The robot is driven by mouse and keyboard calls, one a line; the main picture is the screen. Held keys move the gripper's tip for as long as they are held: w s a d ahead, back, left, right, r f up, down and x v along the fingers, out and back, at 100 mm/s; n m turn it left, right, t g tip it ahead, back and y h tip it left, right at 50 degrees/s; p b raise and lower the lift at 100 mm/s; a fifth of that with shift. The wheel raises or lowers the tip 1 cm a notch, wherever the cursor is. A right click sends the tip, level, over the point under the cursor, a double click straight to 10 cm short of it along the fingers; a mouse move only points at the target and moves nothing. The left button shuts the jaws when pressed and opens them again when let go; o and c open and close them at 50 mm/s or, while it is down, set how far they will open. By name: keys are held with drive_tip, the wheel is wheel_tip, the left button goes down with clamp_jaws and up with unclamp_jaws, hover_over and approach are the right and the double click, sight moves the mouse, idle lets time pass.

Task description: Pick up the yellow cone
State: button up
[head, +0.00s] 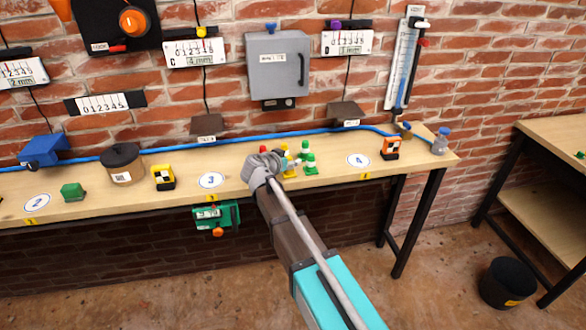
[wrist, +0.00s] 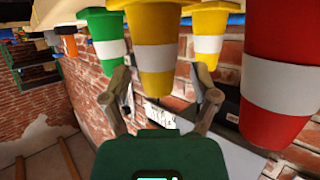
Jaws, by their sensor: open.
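A yellow cone with a white band (wrist: 153,58) is near the centre of the wrist view, its narrow end pointing down in that picture. My gripper (wrist: 163,88) is open, with one finger on each side of the cone's narrow end; I cannot tell whether either finger touches it. A second yellow cone (wrist: 209,45) is farther back to the right. A green cone (wrist: 106,52) is on the left, and a large red cone (wrist: 283,68) is close on the right. In the head view my gripper (head: 265,164) is beside the small group of cones (head: 304,152) on the bench.
The wooden bench (head: 120,200) runs along a brick wall. A blue hose (head: 225,139) lies along its back. A yellow-black block (head: 163,177), brown pot (head: 122,162) and green block (head: 72,193) stand left, and an orange-black block (head: 390,147) right. Bench space around label 4 (head: 358,161) is clear.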

clamp_jaws()
drive_tip(key=shift+r, duration=0.2)
idle(0.4)
wheel_tip(320, 180, up, 3)
drive_tip(key=p, duration=0.3)
drive_tip(key=r+p+v, duration=0.1)
drive_tip(key=p+v, duration=0.4)
drive_tip(key=v, duration=0.3)
drive_tip(key=d+r+p+v, duration=0.1)
drive_tip(key=r+p+v, duration=0.1)
drive_tip(key=p+v, duration=0.3)
drive_tip(key=shift+s+a+r, duration=0.45)
drive_tip(key=shift+s+r, duration=0.45)
drive_tip(key=shift+s, duration=0.25)
